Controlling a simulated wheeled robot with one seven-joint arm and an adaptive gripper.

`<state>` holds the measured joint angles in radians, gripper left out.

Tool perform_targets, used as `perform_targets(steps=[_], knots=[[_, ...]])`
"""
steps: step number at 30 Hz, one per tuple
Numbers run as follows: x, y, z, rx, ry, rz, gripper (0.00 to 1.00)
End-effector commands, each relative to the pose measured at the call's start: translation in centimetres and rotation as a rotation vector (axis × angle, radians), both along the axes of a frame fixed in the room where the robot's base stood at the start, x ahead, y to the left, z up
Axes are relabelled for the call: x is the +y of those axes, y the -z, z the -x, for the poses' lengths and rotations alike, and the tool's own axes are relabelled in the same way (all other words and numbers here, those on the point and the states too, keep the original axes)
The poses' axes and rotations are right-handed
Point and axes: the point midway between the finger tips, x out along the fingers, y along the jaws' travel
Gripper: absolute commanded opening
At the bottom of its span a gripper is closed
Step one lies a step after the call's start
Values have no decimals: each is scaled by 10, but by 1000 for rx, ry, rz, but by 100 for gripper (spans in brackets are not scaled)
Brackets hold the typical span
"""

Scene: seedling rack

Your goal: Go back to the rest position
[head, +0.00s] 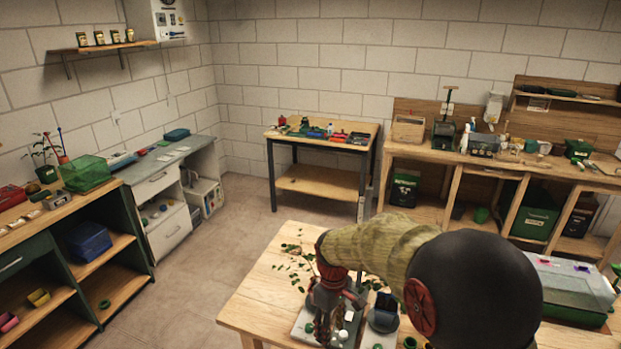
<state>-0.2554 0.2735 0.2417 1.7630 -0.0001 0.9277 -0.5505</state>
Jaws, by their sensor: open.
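My gripper (332,318) hangs low over the front wooden table (252,306), at the bottom middle of the head view. Its fingers point down and look open, with nothing clearly held between them. Leafy seedlings (291,266) show just left of the gripper, over the table. A pale board or tray (304,325) lies under and beside the fingers, with small green and white items on it. A dark grey holder (383,315) stands just right of the gripper. My arm covers much of the table behind and to the right.
A clear-lidded green box (572,285) sits at the table's right. Open floor (205,262) lies to the left, before a grey drawer cabinet (168,205) and dark green shelves (112,262). A small bench (318,180) and a long wooden workbench (470,168) stand along the back.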

Motion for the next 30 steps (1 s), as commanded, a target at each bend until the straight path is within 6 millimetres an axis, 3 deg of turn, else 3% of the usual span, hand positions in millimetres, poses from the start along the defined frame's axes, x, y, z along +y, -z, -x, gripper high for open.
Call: perform_targets(steps=[3,9,21,26,30], knots=[[-22,-37,35,-39,181,-3,42],[-54,-83,94,-109,434,-22,42],[-104,-138,203,-287,714,-101,42],[-118,-155,233,-383,748,-138,42],[-126,-175,245,-469,771,-171,42]])
